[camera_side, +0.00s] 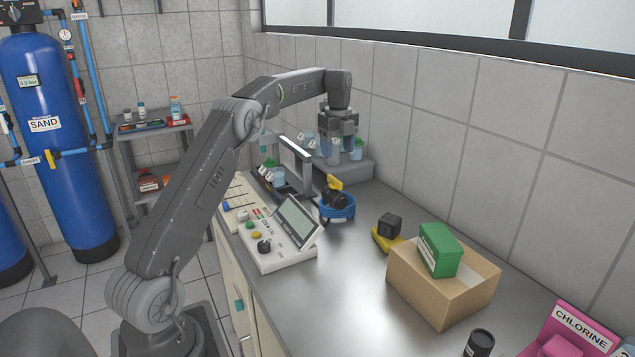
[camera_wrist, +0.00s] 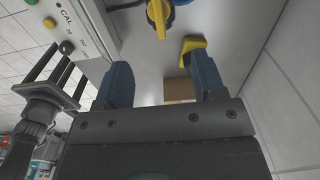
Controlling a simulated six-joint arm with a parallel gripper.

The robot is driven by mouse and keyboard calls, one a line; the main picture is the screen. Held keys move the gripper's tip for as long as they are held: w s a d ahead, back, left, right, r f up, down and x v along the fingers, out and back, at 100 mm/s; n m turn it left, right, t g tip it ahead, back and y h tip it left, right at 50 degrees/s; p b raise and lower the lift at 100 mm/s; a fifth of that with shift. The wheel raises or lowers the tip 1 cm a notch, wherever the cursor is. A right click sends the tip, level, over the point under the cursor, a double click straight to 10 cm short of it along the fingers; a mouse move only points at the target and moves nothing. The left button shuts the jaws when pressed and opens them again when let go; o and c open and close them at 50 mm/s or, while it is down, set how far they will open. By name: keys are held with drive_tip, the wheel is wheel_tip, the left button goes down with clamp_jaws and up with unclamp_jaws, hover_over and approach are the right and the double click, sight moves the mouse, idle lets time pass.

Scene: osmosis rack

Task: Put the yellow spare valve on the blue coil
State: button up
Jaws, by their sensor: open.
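The yellow spare valve (camera_side: 334,183) has a yellow handle and a black body. It sits on top of the blue coil (camera_side: 340,213) on the metal counter, its body resting within the ring. In the wrist view the valve's yellow handle (camera_wrist: 157,14) and a bit of the blue coil (camera_wrist: 184,3) show at the top edge, cut off. My gripper (camera_side: 337,155) is up behind and above the valve, apart from it. In the wrist view its two blue fingers (camera_wrist: 163,78) are spread with nothing between them.
A control panel with a screen (camera_side: 297,222) stands left of the coil. A black cube (camera_side: 390,224) on a yellow base and a cardboard box (camera_side: 425,290) with a green box (camera_side: 440,249) stand to the right. Beakers on a shelf (camera_side: 350,170) are close behind my gripper.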

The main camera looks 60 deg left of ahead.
drive_tip(key=s+d+r+n+t, duration=0.1)
drive_tip(key=s+d+r+n, duration=0.4)
drive_tip(key=d, duration=0.5)
drive_tip(key=s+d+r+n+t, duration=0.2)
drive_tip(key=s+d+r+n, duration=0.3)
drive_tip(key=d, duration=0.6)
drive_tip(key=s+d+f+n, duration=0.2)
drive_tip(key=s+d, duration=0.1)
drive_tip(key=s, duration=0.3)
drive_tip(key=s+d+f+n+t, duration=0.1)
drive_tip(key=s+d+f+n, duration=0.2)
drive_tip(key=s, duration=0.4)
drive_tip(key=s+d+f+n+t, duration=0.1)
drive_tip(key=s+d+f+n, duration=0.1)
drive_tip(key=s, duration=0.5)
drive_tip(key=d+f, duration=0.1)
drive_tip(key=d, duration=0.1)
drive_tip(key=shift+s+d+n, duration=0.2)
drive_tip(key=shift+d+n, duration=0.1)
drive_tip(key=shift+d, duration=0.05)
